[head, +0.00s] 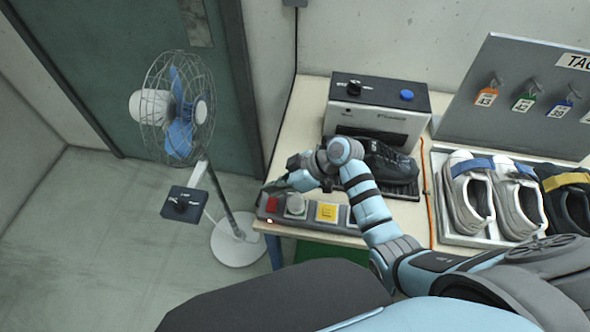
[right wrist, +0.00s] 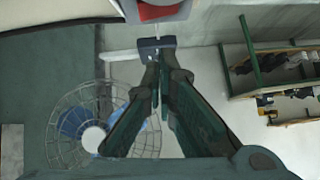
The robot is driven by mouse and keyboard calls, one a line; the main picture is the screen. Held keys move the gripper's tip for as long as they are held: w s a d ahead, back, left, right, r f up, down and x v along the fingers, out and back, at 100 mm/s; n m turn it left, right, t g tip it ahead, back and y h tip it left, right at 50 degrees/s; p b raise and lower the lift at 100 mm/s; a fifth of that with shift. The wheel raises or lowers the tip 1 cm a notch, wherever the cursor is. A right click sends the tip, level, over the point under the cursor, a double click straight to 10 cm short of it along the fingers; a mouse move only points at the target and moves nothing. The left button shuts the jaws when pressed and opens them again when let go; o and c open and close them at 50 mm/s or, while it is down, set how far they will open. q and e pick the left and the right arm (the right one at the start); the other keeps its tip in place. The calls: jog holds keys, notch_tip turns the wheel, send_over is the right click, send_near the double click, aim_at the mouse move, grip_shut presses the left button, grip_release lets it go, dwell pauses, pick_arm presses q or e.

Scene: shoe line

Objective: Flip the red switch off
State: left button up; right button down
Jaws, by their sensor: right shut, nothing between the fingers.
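The red switch (head: 272,203) sits at the left end of a dark control panel (head: 348,229) on the front edge of the workbench. A small red light (head: 270,220) glows on the panel in front of it. My right gripper (head: 272,187) is shut and empty, with its fingertips just behind and above the red switch. In the right wrist view the closed fingertips (right wrist: 157,48) point up toward the red switch (right wrist: 160,10), which is cut by the top edge. I cannot tell whether they touch. My left gripper is not in view.
A black-topped machine (head: 377,117) with a dark shoe (head: 388,160) stands behind my arm. A shoe tray (head: 450,235) is right. A fan (head: 178,108) stands left on the floor.

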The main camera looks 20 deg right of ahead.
jog(key=v, duration=0.9)
jog(key=shift+s+d+b, duration=0.1)
jog(key=shift+s+b, duration=0.15)
jog(key=shift+b, duration=0.05)
